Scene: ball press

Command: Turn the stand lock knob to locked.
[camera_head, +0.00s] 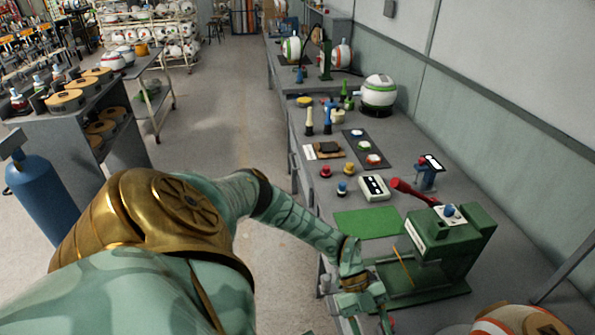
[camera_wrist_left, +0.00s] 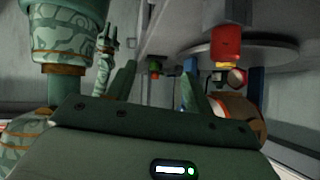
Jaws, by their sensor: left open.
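My left gripper (camera_head: 362,303) reaches down at the bench's front edge, left of the green press (camera_head: 436,238), in the head view. In the left wrist view its two fingers (camera_wrist_left: 158,74) stand apart with nothing held between them. A larger red cylinder (camera_wrist_left: 226,42) with a yellow end is to the right, in front of a grey disc (camera_wrist_left: 192,52). I cannot tell for certain which part is the stand lock knob, nor its setting.
The press has a red lever (camera_head: 412,192) and a blue knob (camera_head: 449,210) on top. A green mat (camera_head: 368,223) and a white control box (camera_head: 374,188) lie behind my gripper. An orange-and-white ball (camera_head: 515,321) is near the right front.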

